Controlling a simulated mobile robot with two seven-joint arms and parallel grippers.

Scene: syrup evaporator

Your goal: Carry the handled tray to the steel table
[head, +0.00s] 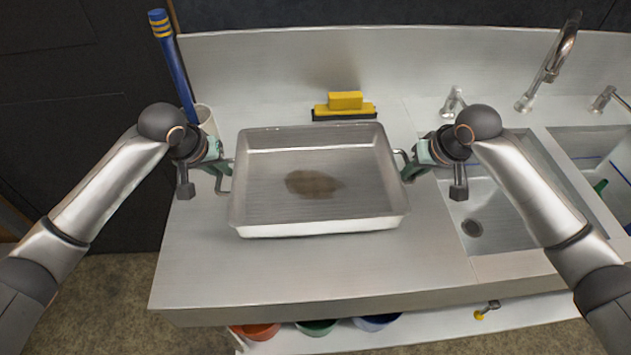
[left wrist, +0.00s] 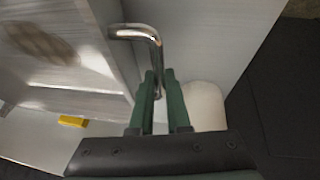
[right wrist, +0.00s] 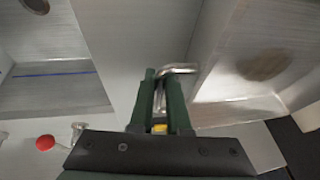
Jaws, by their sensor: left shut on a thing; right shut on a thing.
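The handled tray (head: 262,210) is a shallow rectangular steel pan with a brown stain on its floor. It is over the left, flat part of the steel table (head: 300,278); I cannot tell whether it touches the top. My left gripper (head: 222,171) is shut on the tray's left handle, a bent metal bar that shows in the left wrist view (left wrist: 150,40). My right gripper (head: 408,170) is shut on the right handle, which shows in the right wrist view (right wrist: 178,69). The fingers hide part of each handle. The tray looks about level.
A yellow and black brush (head: 345,105) lies behind the tray. A white cup (head: 206,120) and a blue striped stick (head: 174,65) are at the back left. Sink basins (head: 495,215) with taps (head: 548,65) are on the right. Colored bowls (head: 317,327) sit on the shelf below.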

